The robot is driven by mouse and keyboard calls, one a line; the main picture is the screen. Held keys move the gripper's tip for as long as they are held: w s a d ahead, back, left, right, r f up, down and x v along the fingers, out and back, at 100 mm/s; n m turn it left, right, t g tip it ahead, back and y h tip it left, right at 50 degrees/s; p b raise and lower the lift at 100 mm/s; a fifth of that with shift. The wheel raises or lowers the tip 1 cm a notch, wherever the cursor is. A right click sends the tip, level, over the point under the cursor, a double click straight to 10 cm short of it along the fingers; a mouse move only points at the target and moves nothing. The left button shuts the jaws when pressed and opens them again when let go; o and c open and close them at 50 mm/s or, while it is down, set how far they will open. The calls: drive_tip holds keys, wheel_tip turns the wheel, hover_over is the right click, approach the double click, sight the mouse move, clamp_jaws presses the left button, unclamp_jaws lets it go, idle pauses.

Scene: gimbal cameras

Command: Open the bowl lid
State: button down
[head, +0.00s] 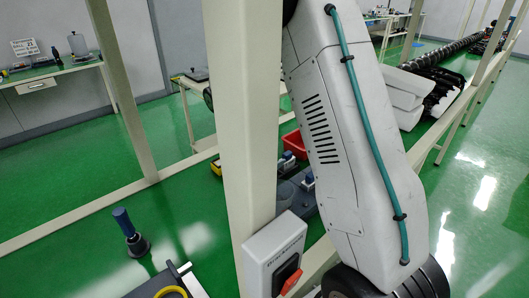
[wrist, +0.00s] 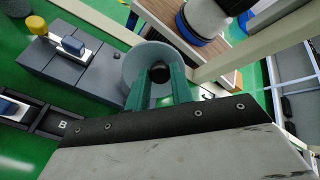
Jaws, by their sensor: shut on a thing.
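The grey round bowl lid (wrist: 136,66) is near the middle of the wrist view. It has a dark knob (wrist: 160,73) in its centre. My gripper (wrist: 160,82) has green fingers, one on each side of the knob, and they are shut on it. The bowl under the lid is hidden. I cannot tell whether the lid is lifted off it. In the head view my arm fills the middle right, and neither my gripper nor the lid can be made out.
A dark grey block (wrist: 75,65) with yellow and blue knobs lies left of the lid. A black rack marked B (wrist: 58,127) is below it. A beige post (head: 236,150) stands beside my arm. A blue-handled tool (head: 125,225) is at lower left.

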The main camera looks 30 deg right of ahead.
drive_tip(key=shift+w+a+f+g, duration=0.15)
drive_tip(key=shift+w+g, duration=0.5)
drive_tip(key=shift+g, duration=0.15)
